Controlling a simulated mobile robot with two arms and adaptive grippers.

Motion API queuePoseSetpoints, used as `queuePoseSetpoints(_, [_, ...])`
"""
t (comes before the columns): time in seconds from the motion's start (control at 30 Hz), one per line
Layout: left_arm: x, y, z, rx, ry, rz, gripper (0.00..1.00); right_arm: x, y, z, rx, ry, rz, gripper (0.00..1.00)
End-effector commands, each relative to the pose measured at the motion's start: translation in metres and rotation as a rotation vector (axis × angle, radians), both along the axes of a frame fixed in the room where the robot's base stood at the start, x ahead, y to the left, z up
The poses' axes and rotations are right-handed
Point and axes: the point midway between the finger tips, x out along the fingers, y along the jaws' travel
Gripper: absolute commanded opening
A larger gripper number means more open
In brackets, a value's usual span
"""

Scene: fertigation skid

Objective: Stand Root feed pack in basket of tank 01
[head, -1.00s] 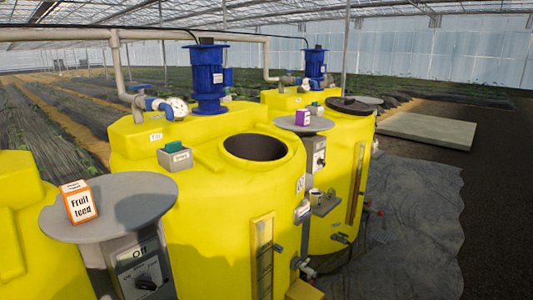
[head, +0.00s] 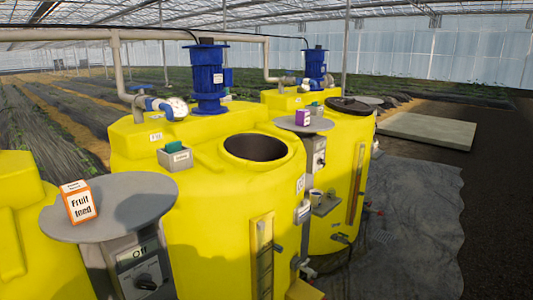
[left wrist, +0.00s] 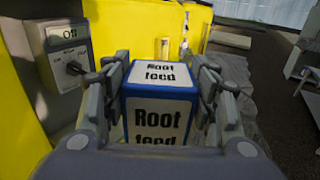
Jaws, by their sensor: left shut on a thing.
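The Root feed pack (left wrist: 160,105) is a white box with blue edges and black lettering, seen in the left wrist view. My left gripper (left wrist: 163,100) is shut on it, with one finger on each side; the pack's lower part is cut off by the gripper body. Neither gripper shows in the head view. In the head view, a small grey basket (head: 175,158) with a green item in it is on the nearer full yellow tank (head: 215,200), and a similar one (head: 315,109) is on the tank behind. I cannot read which tank is 01.
An orange-and-white Fruit feed pack (head: 78,203) stands on a round grey table (head: 120,205) at left. A purple pack (head: 303,117) stands on another round table (head: 290,126). The nearer tank has an open round hatch (head: 255,147) and a blue motor (head: 208,80). A switch box (left wrist: 68,58) is at left in the wrist view.

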Motion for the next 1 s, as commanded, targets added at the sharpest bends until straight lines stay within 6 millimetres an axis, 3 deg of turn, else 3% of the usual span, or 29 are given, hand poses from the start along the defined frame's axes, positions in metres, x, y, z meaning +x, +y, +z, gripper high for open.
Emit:
queuePoseSetpoints(0.27, [0.009, 0.017, 0.008, -0.004, -0.003, 0.210, 0.19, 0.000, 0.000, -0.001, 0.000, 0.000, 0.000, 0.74])
queuePoseSetpoints(0.3, [0.009, 0.016, -0.012, 0.002, -0.002, 0.197, 0.19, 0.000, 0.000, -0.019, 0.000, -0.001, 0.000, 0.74])
queuePoseSetpoints(0.6, [0.009, 0.016, -0.056, 0.001, -0.004, 0.192, 0.19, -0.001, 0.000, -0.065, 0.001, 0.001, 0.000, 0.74])
queuePoseSetpoints(1.0, [0.009, 0.016, -0.065, 0.001, -0.004, 0.191, 0.19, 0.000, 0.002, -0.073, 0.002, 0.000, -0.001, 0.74])
